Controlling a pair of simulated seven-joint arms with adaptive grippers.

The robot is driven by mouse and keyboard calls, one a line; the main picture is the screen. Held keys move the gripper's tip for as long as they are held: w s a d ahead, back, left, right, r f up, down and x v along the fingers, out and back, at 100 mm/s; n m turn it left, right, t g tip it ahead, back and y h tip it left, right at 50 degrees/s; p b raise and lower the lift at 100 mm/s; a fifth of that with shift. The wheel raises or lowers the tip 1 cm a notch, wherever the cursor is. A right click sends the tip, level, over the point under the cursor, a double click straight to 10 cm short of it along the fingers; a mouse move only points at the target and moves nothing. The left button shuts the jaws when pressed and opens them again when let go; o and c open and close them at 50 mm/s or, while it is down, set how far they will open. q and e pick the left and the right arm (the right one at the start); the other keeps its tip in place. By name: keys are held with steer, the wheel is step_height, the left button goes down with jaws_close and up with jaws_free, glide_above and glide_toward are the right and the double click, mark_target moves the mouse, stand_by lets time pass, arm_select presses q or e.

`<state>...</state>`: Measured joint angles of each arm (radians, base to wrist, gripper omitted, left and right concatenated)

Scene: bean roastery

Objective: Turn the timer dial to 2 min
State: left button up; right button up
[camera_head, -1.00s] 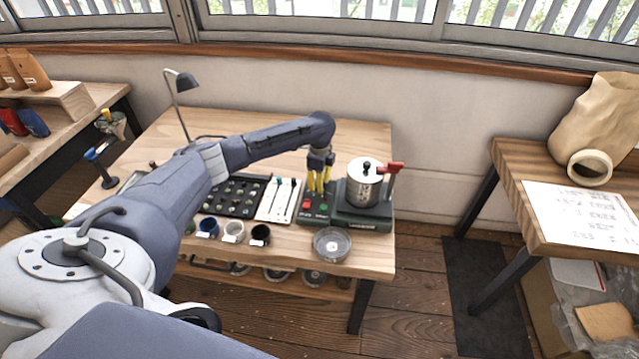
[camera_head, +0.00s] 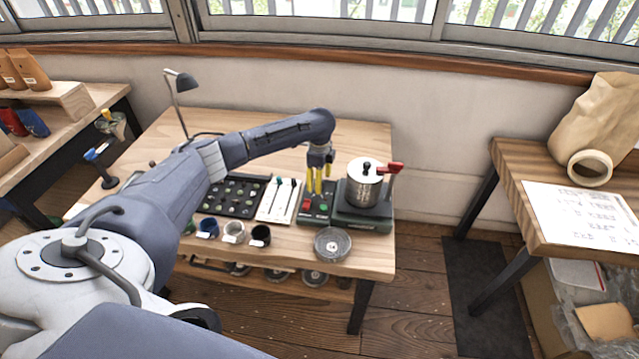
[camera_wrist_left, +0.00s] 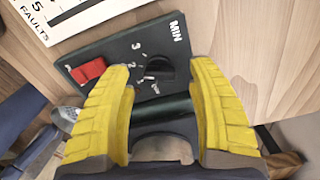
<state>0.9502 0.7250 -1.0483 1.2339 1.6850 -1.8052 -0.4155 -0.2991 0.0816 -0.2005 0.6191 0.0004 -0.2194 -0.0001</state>
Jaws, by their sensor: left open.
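The timer dial (camera_wrist_left: 158,68) is a black knob on a dark panel (camera_wrist_left: 110,48) marked MIN, with the numbers 3 and 2 and smaller marks beside it. A pale pointer line shows near the low marks; its exact reading is too small to tell. My left gripper (camera_wrist_left: 165,95) is open, its yellow fingers on either side of the dial, with gaps visible between them and the knob. In the head view my left gripper (camera_head: 317,192) points down over the timer panel (camera_head: 313,216), and its fingers hide the dial. My right gripper is not in view.
A red switch (camera_wrist_left: 88,70) sits on the panel beside the left finger. A metal pot (camera_head: 364,184) with a red-handled part stands on a dark base right of the panel. A round dish (camera_head: 332,244) lies in front; a bean tray (camera_head: 235,195) and several cups are left.

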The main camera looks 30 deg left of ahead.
arm_select(q)
step_height(320, 180, up, 11)
stand_by(0.4)
steer(key=shift+f, duration=0.15)
